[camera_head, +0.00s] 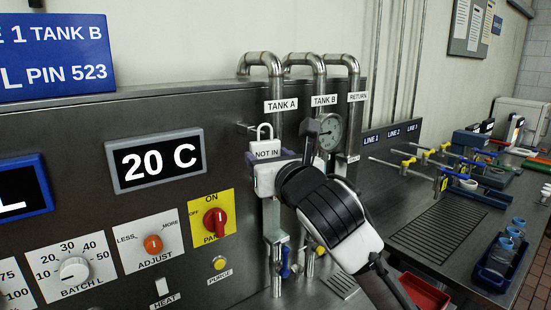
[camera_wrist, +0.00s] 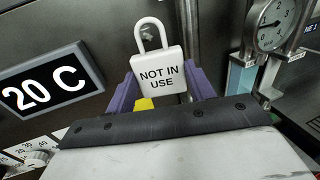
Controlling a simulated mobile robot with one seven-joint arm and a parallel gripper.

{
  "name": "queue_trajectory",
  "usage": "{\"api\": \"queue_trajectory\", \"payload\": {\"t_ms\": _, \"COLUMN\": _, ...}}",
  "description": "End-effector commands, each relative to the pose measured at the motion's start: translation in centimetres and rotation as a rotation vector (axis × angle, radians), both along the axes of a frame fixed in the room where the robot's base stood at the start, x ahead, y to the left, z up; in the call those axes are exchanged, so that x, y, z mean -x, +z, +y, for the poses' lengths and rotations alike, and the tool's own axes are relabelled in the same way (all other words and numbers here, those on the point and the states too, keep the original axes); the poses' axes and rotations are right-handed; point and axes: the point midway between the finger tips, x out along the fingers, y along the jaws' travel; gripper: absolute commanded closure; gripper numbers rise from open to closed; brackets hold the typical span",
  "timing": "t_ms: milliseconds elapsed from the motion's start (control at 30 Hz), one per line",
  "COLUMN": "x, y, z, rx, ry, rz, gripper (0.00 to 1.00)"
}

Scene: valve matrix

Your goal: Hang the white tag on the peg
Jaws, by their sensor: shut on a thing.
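The white tag (camera_head: 265,149) reads "NOT IN" in the head view, with its lower part hidden. In the wrist view the tag (camera_wrist: 161,75) reads "NOT IN USE" and has a white loop on top. My gripper (camera_head: 281,155) is shut on the tag's body; its purple fingers (camera_wrist: 162,92) show on both sides of it. The tag is nearly upright in front of the steel panel. A small peg (camera_head: 243,126) seems to stick out of the panel just left of the loop. I cannot tell whether the loop touches it.
Steel pipes (camera_head: 276,85) labelled TANK A, TANK B and RETURN rise right of the tag. A round gauge (camera_head: 329,132) is close to my gripper. A 20 C display (camera_head: 155,160) and a red knob (camera_head: 214,220) are on the panel to the left.

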Motion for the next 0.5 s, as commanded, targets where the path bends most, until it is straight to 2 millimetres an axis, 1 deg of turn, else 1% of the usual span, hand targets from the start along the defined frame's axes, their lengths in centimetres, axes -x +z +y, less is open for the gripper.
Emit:
{"api": "queue_trajectory", "payload": {"t_ms": 200, "x": -1.1, "y": -0.1, "z": 0.8, "rx": 0.001, "ry": 0.0, "rz": 0.002, "gripper": 0.72}}
{"api": "queue_trajectory", "payload": {"t_ms": 267, "x": -1.3, "y": -0.6, "z": 1.0, "rx": 0.001, "ry": -0.001, "rz": 0.001, "gripper": 0.72}}
{"api": "queue_trajectory", "payload": {"t_ms": 500, "x": -1.9, "y": -1.1, "z": 1.4, "rx": 0.002, "ry": 0.0, "rz": -0.001, "gripper": 0.72}}
